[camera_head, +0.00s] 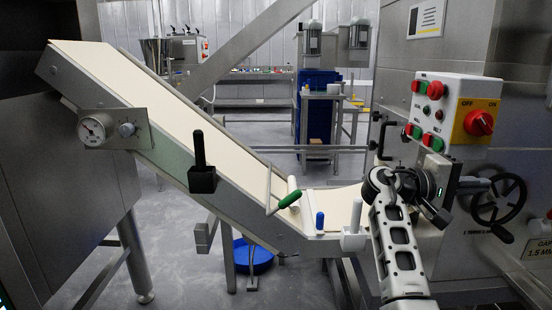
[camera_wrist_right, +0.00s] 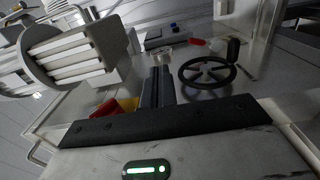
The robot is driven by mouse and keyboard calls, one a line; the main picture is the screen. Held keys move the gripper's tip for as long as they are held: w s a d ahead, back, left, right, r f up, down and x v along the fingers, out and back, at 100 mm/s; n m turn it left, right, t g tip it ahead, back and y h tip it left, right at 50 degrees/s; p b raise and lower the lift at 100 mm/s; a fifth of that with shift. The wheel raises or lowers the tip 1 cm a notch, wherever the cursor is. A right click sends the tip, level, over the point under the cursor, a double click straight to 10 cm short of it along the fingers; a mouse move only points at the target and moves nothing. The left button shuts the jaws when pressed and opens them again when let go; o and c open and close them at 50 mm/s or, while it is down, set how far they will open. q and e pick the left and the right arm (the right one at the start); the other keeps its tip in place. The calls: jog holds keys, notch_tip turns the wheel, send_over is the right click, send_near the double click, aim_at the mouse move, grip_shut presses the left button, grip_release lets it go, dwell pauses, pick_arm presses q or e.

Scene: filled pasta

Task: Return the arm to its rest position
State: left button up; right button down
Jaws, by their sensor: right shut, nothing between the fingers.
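My right arm (camera_head: 396,245) rises from the bottom right of the head view and bends at a dark wrist joint. My right gripper (camera_head: 478,185) points to the right, in front of the machine's side and close to the black handwheel (camera_head: 498,201). In the right wrist view its two dark fingers (camera_wrist_right: 157,87) lie together, shut and empty, and the handwheel (camera_wrist_right: 208,73) is just to their right. I cannot tell whether they touch it. My left gripper is not in view.
A control panel (camera_head: 447,112) with red and green buttons and a red switch (camera_head: 479,123) is above my right gripper. A sloping conveyor (camera_head: 165,110) with a green-handled tool (camera_head: 288,200) is to the left. A blue basin (camera_head: 255,258) is on the floor.

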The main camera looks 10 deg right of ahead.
notch_tip(320, 180, down, 14)
jog(key=w+a+r+n+t+y+p, duration=0.1)
jog(key=w+a+n+t+y+p, duration=0.15)
jog(key=n+t, duration=0.35)
jog(key=s+a+f+t+y+p, duration=0.1)
jog(key=s+a+f+t+y, duration=0.1)
jog(key=a+f+t+y, duration=0.3)
jog(key=s+a+f+t+y+p, duration=0.1)
jog(key=s+a+f+y, duration=0.15)
jog(key=f, duration=0.35)
pick_arm(q)
jog(key=p, duration=0.1)
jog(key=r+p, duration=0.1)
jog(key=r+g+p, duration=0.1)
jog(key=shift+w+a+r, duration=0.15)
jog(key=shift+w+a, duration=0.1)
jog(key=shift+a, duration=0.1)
pick_arm(e)
jog(key=s+a+f+m+y, duration=0.2)
jog(key=s+a+y, duration=0.9)
jog(key=s+a, duration=0.8)
jog(key=shift+s+a+m+t+y, duration=0.25)
jog(key=shift+a+m+t+y, duration=0.05)
jog(key=shift+a+m, duration=0.1)
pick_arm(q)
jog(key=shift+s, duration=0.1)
pick_arm(e)
jog(key=shift+f, duration=0.15)
